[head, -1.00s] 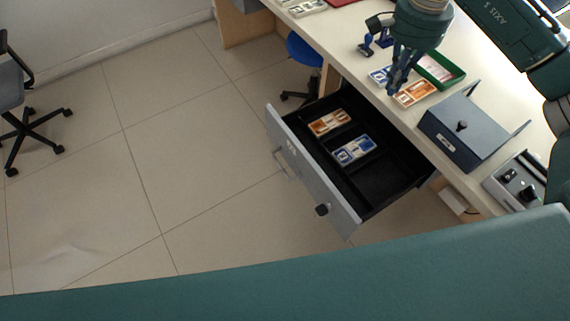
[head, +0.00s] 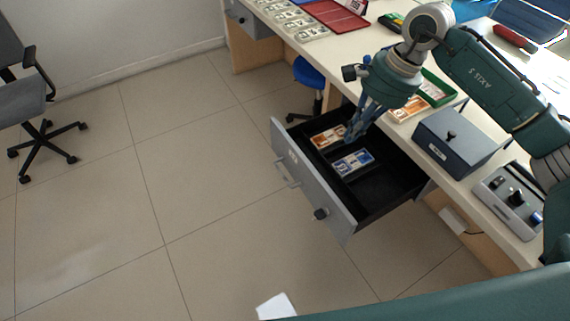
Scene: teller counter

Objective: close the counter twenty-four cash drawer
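The grey-fronted cash drawer (head: 308,181) stands pulled out from under the counter (head: 352,58), in the middle of the head view. Inside its black tray lie an orange banknote bundle (head: 328,137) and a blue one (head: 352,163). My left gripper is not in view.
A dark blue cash box (head: 455,143) and a grey device (head: 508,198) stand on the counter at the right. A green tray (head: 437,88) and a red tray (head: 338,15) lie farther back. A blue stool (head: 308,74) stands behind the drawer.

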